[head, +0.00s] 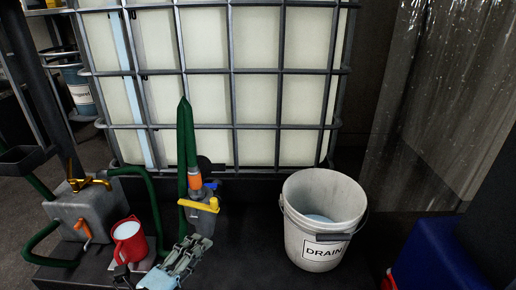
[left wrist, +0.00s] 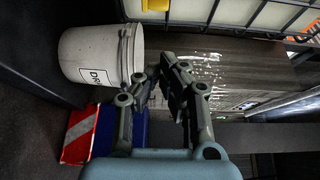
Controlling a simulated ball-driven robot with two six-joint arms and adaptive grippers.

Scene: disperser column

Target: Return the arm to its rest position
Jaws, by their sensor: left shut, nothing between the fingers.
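My left gripper (head: 202,243) is low in the middle of the head view, with grey fingers and a pale blue body. Its fingers also show in the left wrist view (left wrist: 163,66), shut and empty. In the head view it is just below the valve with a yellow handle (head: 199,205), at the foot of the caged white tank (head: 260,70). I cannot tell whether it touches the valve. My right gripper is in neither view.
A white DRAIN bucket (head: 303,232) stands right of the gripper, also seen in the left wrist view (left wrist: 88,52). A red jug (head: 128,242) and a grey box with a brass tap (head: 86,212) are left. A clear curtain (head: 440,100) and a blue container (head: 432,257) are right.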

